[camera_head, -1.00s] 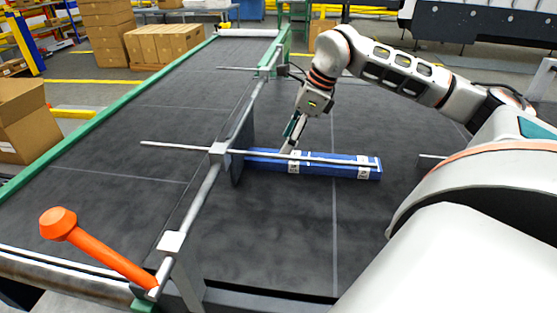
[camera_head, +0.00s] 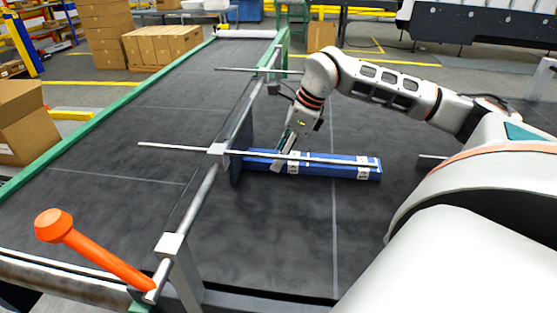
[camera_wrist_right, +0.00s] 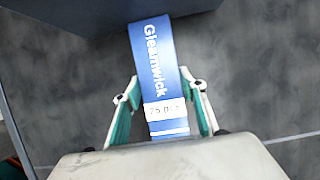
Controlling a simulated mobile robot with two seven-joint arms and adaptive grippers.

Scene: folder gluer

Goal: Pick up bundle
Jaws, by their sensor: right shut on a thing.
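The bundle (camera_head: 325,170) is a long blue pack with white labels, lying on the dark conveyor belt just right of the metal guide rail. A thin cross rod passes in front of part of it. My right gripper (camera_head: 283,162) is at the left part of the bundle, reaching down from above. In the right wrist view the bundle (camera_wrist_right: 154,62) shows "Gleamwick" lettering and a white label, and the teal-padded fingers of my right gripper (camera_wrist_right: 160,112) stand on both its sides, shut on it. My left gripper is not in view.
The guide rail (camera_head: 208,188) with its rods and upright plate (camera_head: 236,165) stands close to the bundle's left end. An orange handle (camera_head: 95,250) sticks out at the front left. Cardboard boxes (camera_head: 165,45) stand beyond the green belt edge. The belt (camera_head: 270,240) in front is clear.

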